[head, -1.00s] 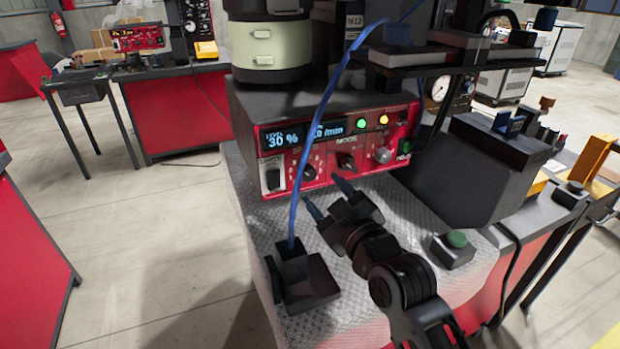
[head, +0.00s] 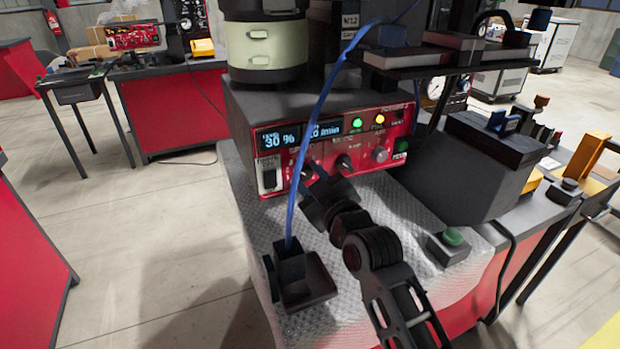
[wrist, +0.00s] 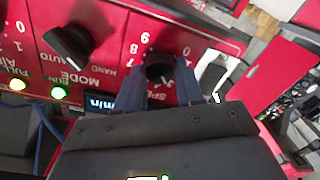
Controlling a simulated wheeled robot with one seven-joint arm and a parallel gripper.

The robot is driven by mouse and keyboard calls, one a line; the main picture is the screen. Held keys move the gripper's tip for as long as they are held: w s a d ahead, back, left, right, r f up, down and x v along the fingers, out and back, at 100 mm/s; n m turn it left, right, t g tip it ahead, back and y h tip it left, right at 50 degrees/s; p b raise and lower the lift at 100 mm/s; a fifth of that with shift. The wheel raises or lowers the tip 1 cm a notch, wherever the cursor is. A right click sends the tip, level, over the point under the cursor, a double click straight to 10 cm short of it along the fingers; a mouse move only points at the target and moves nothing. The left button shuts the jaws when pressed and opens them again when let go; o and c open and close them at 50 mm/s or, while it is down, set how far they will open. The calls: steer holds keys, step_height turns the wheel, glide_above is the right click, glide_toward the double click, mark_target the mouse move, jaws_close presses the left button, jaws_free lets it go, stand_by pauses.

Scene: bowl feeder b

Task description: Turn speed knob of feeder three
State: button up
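The red feeder control panel (head: 345,150) faces me in the head view; its display (head: 300,136) reads 30 %. In the wrist view, upside down, the black speed knob (wrist: 159,69) sits on a dial marked 7, 8, 9 and 0. My gripper (wrist: 160,82) has one blue finger on each side of this knob, with narrow gaps showing, so it looks open around it. In the head view my gripper (head: 312,172) is at the panel's lower left part and mostly hides the speed knob. The mode knob (head: 344,161) is beside it; it also shows in the wrist view (wrist: 70,46).
A blue cable (head: 300,180) hangs in front of the panel, close left of my gripper, down to a black box (head: 305,285). A green button box (head: 450,246) stands at the right. A black switch (head: 269,178) is left of the knobs. Green and yellow lamps are lit.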

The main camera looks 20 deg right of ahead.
steer(key=c, duration=0.6)
steer(key=shift+m, duration=2.8)
steer(key=shift+p, duration=0.3)
steer(key=shift+f, duration=0.1)
steer(key=o, duration=1.1)
steer(key=shift+c, duration=0.2)
steer(key=shift+s, duration=0.1)
